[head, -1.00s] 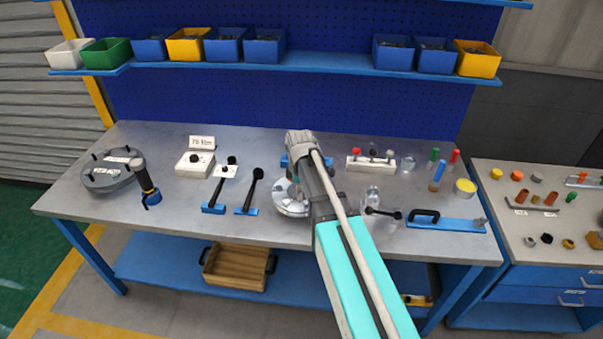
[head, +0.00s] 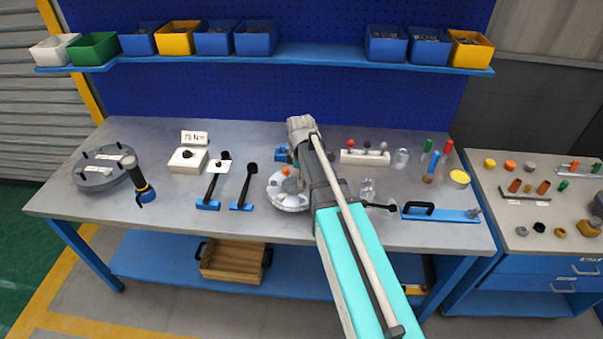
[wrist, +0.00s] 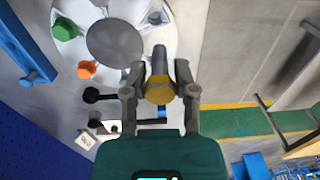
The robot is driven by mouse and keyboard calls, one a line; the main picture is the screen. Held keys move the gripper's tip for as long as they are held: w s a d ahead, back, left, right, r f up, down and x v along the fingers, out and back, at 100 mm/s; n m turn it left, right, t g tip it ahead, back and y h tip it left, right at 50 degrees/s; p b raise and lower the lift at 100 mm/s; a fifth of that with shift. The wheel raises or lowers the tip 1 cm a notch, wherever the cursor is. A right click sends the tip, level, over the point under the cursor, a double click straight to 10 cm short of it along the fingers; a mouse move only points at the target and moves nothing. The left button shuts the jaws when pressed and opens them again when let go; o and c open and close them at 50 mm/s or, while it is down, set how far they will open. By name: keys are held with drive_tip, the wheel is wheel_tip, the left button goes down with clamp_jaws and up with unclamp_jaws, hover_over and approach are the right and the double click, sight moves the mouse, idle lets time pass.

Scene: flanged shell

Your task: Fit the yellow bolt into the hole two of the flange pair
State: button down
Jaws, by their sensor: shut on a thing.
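The yellow bolt (wrist: 159,92) is between the two fingers of my gripper (wrist: 160,95) in the wrist view. Its hex head faces the camera, and a grey shank or stud lies beyond it. The pale round flange pair (wrist: 62,85) is beside and beyond the fingers, with a large grey disc (wrist: 115,45) at its middle. A green bolt (wrist: 65,28) and an orange bolt (wrist: 87,70) sit on the flange. In the head view the flange pair (head: 287,203) is partly hidden by my arm, and my fingertips are hidden. I cannot tell whether the yellow bolt touches a hole.
Black-handled tools (head: 243,187) with blue ends lie left of the flange. A dark disc (head: 98,178) and a torque tool (head: 139,182) stand farther left. A block with knobs (head: 365,157) and a blue tool (head: 441,214) are to the right. The bench's front-left edge is clear.

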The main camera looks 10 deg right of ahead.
drive_tip(key=shift+w+d+r, duration=0.15)
drive_tip(key=shift+d+r, duration=0.15)
drive_tip(key=shift+d, duration=0.2)
drive_tip(key=shift+f+b, duration=2.85)
drive_tip(key=shift+f, duration=0.1)
drive_tip(key=shift+f+b, duration=2.2)
drive_tip(key=shift+b, duration=0.05)
idle(0.5)
drive_tip(key=shift+c, duration=1.6)
unclamp_jaws()
drive_tip(key=shift+r, duration=0.25)
wheel_tip(320, 180, up, 10)
drive_tip(key=p, duration=1)
drive_tip(key=shift+f, duration=0.1)
